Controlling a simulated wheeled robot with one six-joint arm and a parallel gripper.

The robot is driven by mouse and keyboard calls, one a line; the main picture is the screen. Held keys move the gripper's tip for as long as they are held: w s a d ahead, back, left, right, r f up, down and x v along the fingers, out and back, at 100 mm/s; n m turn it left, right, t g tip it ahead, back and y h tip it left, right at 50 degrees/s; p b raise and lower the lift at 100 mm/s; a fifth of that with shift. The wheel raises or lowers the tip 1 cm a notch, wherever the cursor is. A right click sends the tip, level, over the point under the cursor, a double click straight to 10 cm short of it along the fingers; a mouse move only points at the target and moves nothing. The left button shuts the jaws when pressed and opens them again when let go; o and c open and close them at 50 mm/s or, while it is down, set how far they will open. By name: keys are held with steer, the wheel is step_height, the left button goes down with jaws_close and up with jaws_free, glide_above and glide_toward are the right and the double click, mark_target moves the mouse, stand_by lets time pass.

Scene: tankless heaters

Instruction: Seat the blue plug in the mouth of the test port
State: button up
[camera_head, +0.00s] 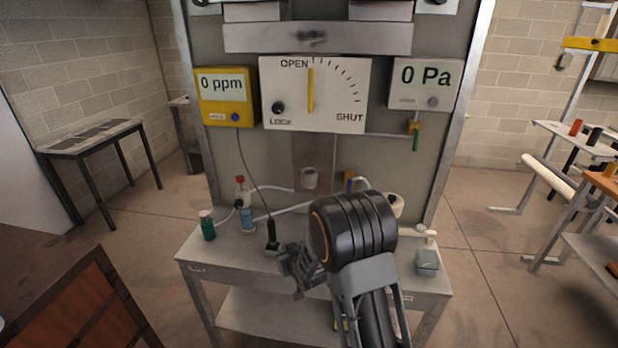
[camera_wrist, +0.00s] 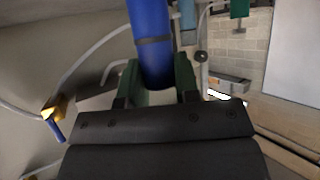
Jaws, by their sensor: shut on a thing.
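My gripper (camera_wrist: 157,82) is shut on a blue cylinder (camera_wrist: 150,35) with a dark band, which I take to be the blue plug. In the wrist view it runs from between the green-edged fingers past the top edge. In the head view my gripper (camera_head: 292,268) is low over the grey bench, and I cannot make out the held plug there. A brass fitting (camera_head: 349,182) with a blue part is at the backboard, also in the wrist view (camera_wrist: 53,107). White cup-like openings (camera_head: 309,178) and (camera_head: 396,205) are near; I cannot tell which is the test port.
A black probe (camera_head: 272,243) on a cord stands just left of my gripper. White pipes run along the backboard.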

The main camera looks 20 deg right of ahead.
step_height(320, 180, up, 27)
steer(key=n+g+y, duration=0.3)
steer(key=n+y, duration=0.4)
steer(key=s+d+r+n+g+y, duration=0.2)
steer(key=s+d+r+n+g, duration=0.1)
steer(key=s+r, duration=0.9)
steer(key=s+n, duration=0.1)
steer(key=s, duration=0.3)
steer(key=shift+r, duration=0.2)
